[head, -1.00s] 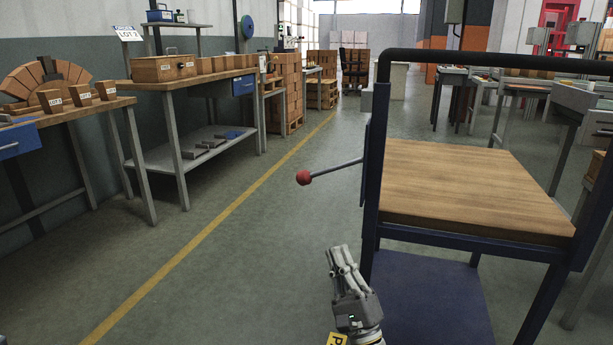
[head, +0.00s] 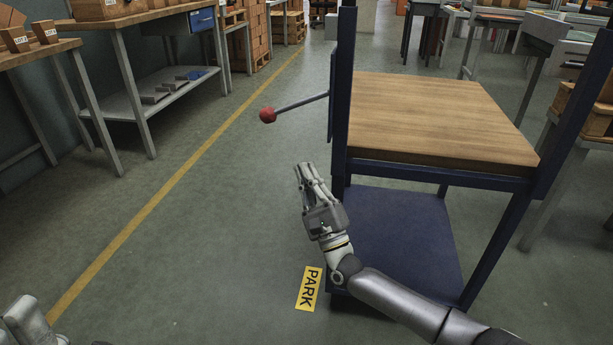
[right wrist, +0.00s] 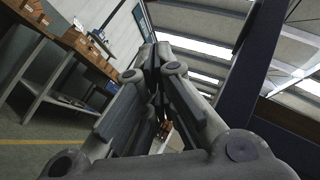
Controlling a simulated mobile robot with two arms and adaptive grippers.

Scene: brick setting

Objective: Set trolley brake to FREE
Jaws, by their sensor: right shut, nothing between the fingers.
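The trolley has a blue frame, a wooden top (head: 430,115) and a blue lower shelf (head: 400,235). Its brake lever (head: 300,103) sticks out to the left from the left post and ends in a red ball knob (head: 267,115). A yellow PARK label (head: 309,288) shows low at the trolley's left side. My right gripper (head: 304,167) is shut and empty, below and right of the knob, apart from it. In the right wrist view its fingers (right wrist: 155,55) meet with nothing between them. At the lower left corner, a grey part of my left arm shows; its fingers are not visible.
Workbenches (head: 150,20) with boxes and a lower shelf stand along the left. A yellow floor line (head: 165,190) runs between them and the trolley, with clear floor around it. More tables (head: 490,20) stand behind and to the right.

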